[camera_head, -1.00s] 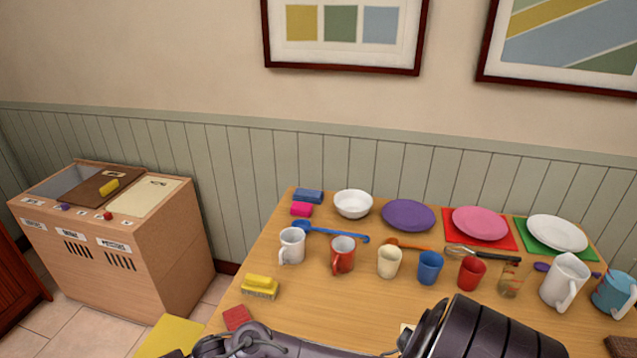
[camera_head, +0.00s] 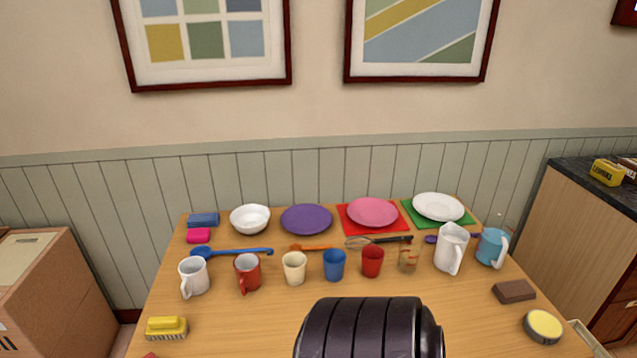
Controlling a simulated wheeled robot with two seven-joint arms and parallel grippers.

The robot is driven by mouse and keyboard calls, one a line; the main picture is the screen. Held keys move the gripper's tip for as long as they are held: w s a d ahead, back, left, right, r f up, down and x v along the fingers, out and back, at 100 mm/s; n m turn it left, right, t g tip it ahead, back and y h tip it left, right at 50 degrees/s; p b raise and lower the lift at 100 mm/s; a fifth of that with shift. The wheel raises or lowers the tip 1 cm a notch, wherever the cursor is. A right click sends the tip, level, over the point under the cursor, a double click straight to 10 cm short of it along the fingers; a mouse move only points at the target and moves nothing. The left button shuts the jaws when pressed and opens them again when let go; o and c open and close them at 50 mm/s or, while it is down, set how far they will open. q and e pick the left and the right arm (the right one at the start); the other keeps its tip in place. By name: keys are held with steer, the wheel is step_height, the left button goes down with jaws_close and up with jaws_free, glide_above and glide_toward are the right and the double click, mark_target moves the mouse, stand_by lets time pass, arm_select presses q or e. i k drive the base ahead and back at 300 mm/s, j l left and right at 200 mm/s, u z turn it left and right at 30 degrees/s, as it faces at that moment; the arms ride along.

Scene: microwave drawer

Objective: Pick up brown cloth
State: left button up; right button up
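A small brown rectangular thing (camera_head: 514,291) lies flat near the right edge of the wooden table (camera_head: 230,325). It is the only brown item of that kind in view; I cannot tell for sure that it is the cloth. It lies in front of the blue mug and behind a round yellow-topped item. Nothing touches it. Neither of my grippers is in view. A dark segment of my own arm rises at the bottom centre and hides part of the table's front.
A white pitcher (camera_head: 451,249) and a blue mug (camera_head: 492,248) stand behind the brown thing. A round yellow-topped item (camera_head: 543,326) lies in front. Cups and plates fill the table's back. A dark-topped cabinet (camera_head: 592,175) stands right. The table's left front is mostly clear.

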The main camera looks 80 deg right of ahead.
mark_target(515, 292)
steer(key=z, duration=3.75)
